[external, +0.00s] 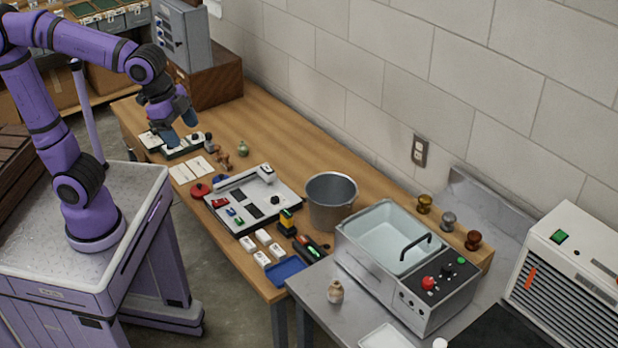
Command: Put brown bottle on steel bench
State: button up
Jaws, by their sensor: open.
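The steel bench (314,277) is the grey metal surface at the lower middle. A small tan-brown bottle-like vessel (336,292) stands upright on it, left of the steel sink unit. Small reddish-brown pieces (223,161) lie on the wooden table near my gripper; their shape is too small to tell, so I cannot be sure which item is the brown bottle. My gripper (178,126) points down over the far left part of the wooden table, above small trays. It is open, and I see nothing held in it.
The wooden table (290,140) also carries a small green jar (243,148), a board with parts (253,199), a metal bucket (331,200) and a blue tray (285,273). The sink unit (408,262) and several knob-like pieces stand right. Bare wood lies along the wall.

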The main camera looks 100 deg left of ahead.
jog(key=s+a+f+n+t, duration=0.1)
jog(key=s+f+n, duration=0.2)
jog(key=s, duration=1.2)
jog(key=shift+s+a+f, duration=0.15)
jog(key=shift+s+f, duration=0.1)
jog(key=shift+f, duration=0.15)
